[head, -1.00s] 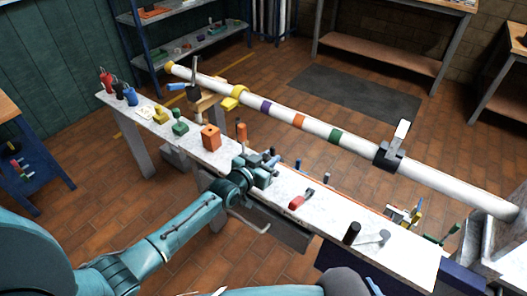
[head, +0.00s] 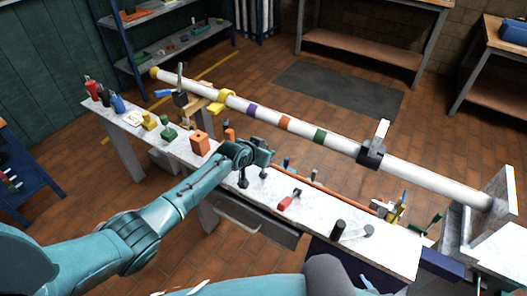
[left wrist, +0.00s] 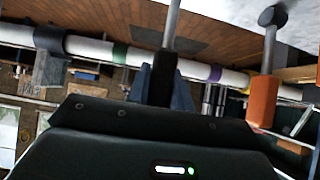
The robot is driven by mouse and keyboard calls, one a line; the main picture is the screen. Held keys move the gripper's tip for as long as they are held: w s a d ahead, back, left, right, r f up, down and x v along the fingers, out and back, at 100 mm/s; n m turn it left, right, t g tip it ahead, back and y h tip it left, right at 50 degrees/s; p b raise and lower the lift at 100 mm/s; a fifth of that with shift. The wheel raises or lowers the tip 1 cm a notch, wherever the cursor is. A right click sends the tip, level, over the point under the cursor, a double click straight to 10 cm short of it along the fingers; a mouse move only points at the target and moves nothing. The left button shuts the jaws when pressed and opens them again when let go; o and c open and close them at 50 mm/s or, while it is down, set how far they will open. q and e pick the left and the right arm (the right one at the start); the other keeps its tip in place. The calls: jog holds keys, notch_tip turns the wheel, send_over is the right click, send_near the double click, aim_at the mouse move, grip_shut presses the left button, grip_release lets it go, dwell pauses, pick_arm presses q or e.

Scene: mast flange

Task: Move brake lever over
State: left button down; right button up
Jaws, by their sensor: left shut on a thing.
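My left gripper (head: 264,158) is above the back edge of the narrow bench (head: 318,214). In the left wrist view it is shut on a black grip (left wrist: 164,76) with a thin metal shaft (left wrist: 172,22). I cannot tell whether this is the brake lever. A banded white mast (head: 345,145) lies behind the bench. On it sits a black collar (head: 370,156) with a pale upright arm (head: 382,132). A red-handled lever-like piece (head: 289,200) lies on the bench. My right gripper is not in view.
An orange block (head: 200,143), a green piece (head: 168,130) and a yellow piece (head: 149,121) stand left on the bench. A black cylinder (head: 338,229) stands right. In the left wrist view an orange handle (left wrist: 262,102) is close beside the held grip.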

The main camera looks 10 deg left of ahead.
pick_arm(q)
jog(key=c, duration=1.2)
grip_release()
jog(key=shift+w, duration=0.1)
jog(key=shift+c, duration=0.2)
jog(key=p+v, duration=0.2)
jog(key=v, duration=1.1)
jog(key=s+f, duration=0.4)
jog(key=s, duration=0.8)
jog(key=s+d+f+n, duration=0.1)
jog(key=s+f, duration=0.3)
jog(key=s, duration=0.9)
jog(key=shift+s+d+f+y, duration=0.15)
jog(key=shift+s+f+y, duration=0.1)
jog(key=shift+f+y, duration=0.05)
